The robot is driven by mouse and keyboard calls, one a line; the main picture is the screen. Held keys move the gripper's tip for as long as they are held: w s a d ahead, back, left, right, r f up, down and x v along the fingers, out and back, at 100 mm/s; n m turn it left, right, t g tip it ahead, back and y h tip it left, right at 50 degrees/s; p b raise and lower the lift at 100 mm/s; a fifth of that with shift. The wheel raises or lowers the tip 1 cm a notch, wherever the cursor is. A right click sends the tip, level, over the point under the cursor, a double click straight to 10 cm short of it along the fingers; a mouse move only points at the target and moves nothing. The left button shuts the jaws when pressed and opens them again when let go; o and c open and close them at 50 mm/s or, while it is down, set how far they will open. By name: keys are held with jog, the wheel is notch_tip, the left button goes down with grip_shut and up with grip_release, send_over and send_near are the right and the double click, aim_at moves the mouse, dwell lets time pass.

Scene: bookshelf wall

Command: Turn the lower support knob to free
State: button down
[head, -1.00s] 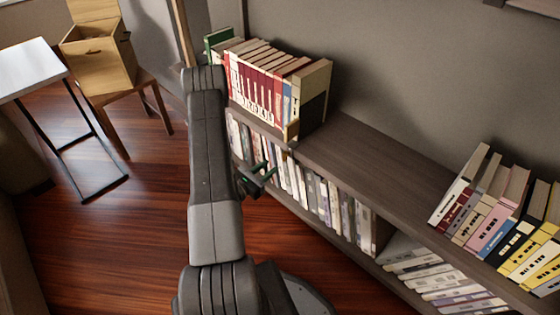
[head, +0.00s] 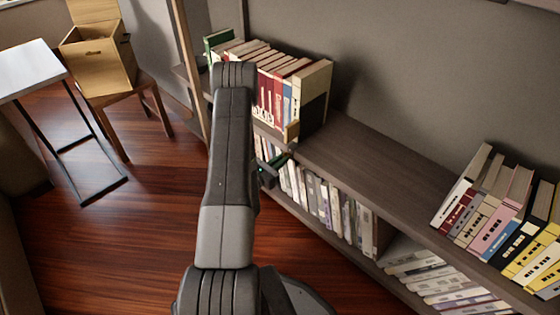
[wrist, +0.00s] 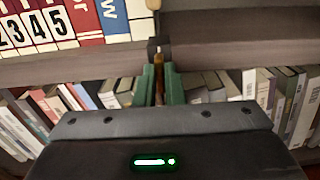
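My gripper (head: 272,168) is at the front of the long shelf, just below the top board's edge and in front of the lower books. In the wrist view its two green fingers (wrist: 159,84) stand apart with a narrow gap. A brown upright piece (wrist: 159,82) shows between them; I cannot tell whether it is touched. Above it, a small dark fitting (wrist: 158,48) sits at the board's edge, perhaps part of the support. A small wooden piece (head: 291,131) stands at the end of the upper book row. The lower knob itself cannot be made out clearly.
Upright books (head: 295,85) fill the left of the top board (head: 365,155); leaning books (head: 505,215) stand at the right. Lower books (head: 325,205) line the shelf below. A chair with a wooden box (head: 103,65) and a white table (head: 28,68) stand left. The floor between is clear.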

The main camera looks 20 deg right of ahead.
jog(key=shift+n, duration=0.3)
jog(key=shift+w+a+f+n+p, duration=0.1)
jog(key=shift+n+p, duration=0.6)
jog(key=shift+n, duration=3.6)
jog(key=shift+w+f+n+p, duration=0.1)
jog(key=shift+n+p, duration=0.55)
jog(key=shift+n, duration=3.65)
jog(key=c, duration=1.5)
grip_release()
jog(key=shift+a, duration=0.1)
jog(key=p+v, duration=0.2)
jog(key=v, duration=1.1)
jog(key=shift+s+a, duration=0.1)
jog(key=shift+a, duration=0.2)
